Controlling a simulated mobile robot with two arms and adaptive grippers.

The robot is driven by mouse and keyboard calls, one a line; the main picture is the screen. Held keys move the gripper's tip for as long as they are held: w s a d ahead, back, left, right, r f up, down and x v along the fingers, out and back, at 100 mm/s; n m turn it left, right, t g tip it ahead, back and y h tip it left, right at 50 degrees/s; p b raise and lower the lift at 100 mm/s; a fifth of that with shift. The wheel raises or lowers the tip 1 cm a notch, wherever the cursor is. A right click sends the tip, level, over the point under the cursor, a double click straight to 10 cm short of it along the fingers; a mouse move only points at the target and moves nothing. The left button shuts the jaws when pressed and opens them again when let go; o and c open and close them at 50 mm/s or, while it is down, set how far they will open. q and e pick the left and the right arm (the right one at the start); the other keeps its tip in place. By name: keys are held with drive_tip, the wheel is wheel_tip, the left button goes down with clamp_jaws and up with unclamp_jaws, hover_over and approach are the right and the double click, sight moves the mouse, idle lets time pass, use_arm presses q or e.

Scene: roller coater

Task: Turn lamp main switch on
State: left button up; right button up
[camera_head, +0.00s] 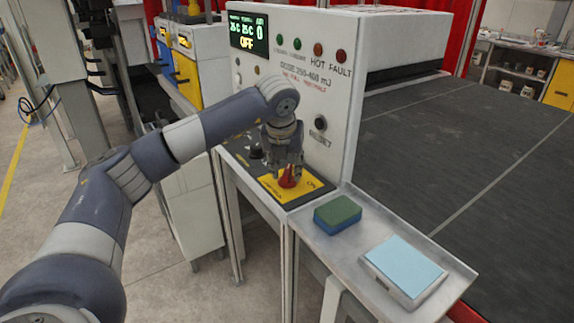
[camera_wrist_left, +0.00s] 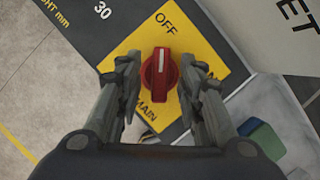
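The lamp main switch is a red rotary knob (camera_head: 288,178) on a yellow plate (camera_head: 304,190) at the front corner of the machine's control shelf. In the left wrist view the red knob (camera_wrist_left: 159,75) has its white mark pointing up toward the word OFF on the yellow plate (camera_wrist_left: 180,37). My left gripper (camera_head: 287,170) points down at the knob. In the left wrist view the left gripper (camera_wrist_left: 160,85) is open, with one finger on each side of the knob and gaps showing between. My right gripper is in neither view.
A metal tray (camera_head: 352,262) beside the shelf holds a green and blue sponge (camera_head: 337,214) and a light blue block (camera_head: 403,266). The panel has a display (camera_head: 248,33) reading OFF, a black RESET button (camera_head: 320,123) and small lamps. A dark conveyor (camera_head: 480,140) lies right.

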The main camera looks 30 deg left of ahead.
use_arm(q)
drive_tip(key=shift+f, duration=0.15)
drive_tip(key=shift+w, duration=0.1)
drive_tip(key=shift+c, duration=0.6)
clamp_jaws()
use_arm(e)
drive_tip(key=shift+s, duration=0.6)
